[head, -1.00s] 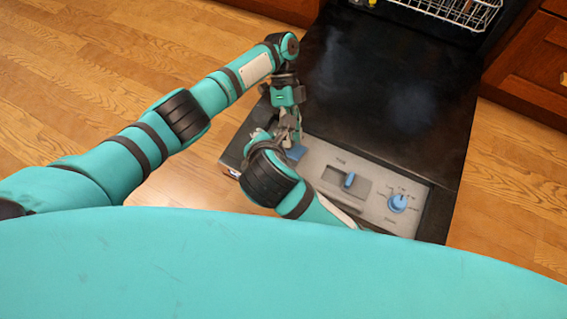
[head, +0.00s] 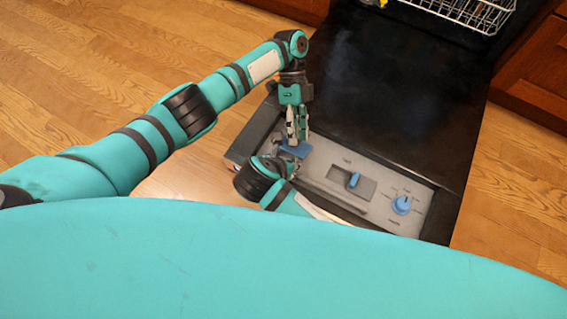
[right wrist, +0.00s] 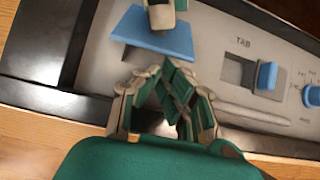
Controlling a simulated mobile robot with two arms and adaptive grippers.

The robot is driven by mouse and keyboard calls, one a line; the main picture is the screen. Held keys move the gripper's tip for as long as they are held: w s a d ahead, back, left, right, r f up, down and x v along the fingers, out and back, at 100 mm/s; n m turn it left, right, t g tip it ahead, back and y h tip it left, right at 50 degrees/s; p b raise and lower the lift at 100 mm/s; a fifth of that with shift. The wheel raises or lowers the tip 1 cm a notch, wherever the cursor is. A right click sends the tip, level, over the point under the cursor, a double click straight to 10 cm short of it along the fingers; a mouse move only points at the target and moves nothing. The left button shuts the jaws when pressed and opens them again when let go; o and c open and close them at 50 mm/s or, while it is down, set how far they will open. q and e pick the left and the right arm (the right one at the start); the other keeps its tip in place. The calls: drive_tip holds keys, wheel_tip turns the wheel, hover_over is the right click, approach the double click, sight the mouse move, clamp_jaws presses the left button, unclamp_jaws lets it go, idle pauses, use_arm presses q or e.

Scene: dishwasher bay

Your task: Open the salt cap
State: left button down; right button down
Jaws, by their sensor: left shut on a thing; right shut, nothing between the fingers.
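The blue salt cap (head: 299,149) is on the grey panel of the lowered dishwasher door, near its left end. It shows as a flat blue flap in the right wrist view (right wrist: 152,35). My left gripper (head: 297,138) points down from above and is shut on the cap. Its pale fingertips (right wrist: 163,14) show at the flap's upper edge. My right gripper (head: 286,167) is shut and empty, just below the cap on the near side. In the right wrist view its fingers (right wrist: 168,82) meet near the flap's lower edge; touching or apart is unclear.
A blue tab slider (head: 353,180) and a blue dial (head: 402,205) sit to the right on the panel. The dark door interior (head: 400,90) lies beyond, with a white rack (head: 470,12) at the top. Wooden floor is clear around the door.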

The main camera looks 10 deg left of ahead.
drive_tip(key=shift+w+d+f, duration=0.1)
drive_tip(key=shift+w+f, duration=0.15)
drive_tip(key=shift+f, duration=0.05)
drive_tip(key=shift+w+d+r, duration=0.1)
drive_tip(key=shift+w+r, duration=0.25)
drive_tip(key=shift+r, duration=0.15)
use_arm(q)
drive_tip(key=shift+s+f, duration=0.1)
drive_tip(key=shift+f, duration=0.05)
use_arm(e)
drive_tip(key=shift+w+r, duration=0.15)
drive_tip(key=shift+r, duration=0.05)
use_arm(q)
drive_tip(key=c, duration=1)
unclamp_jaws()
drive_tip(key=shift+c, duration=0.2)
use_arm(e)
drive_tip(key=shift+f, duration=0.1)
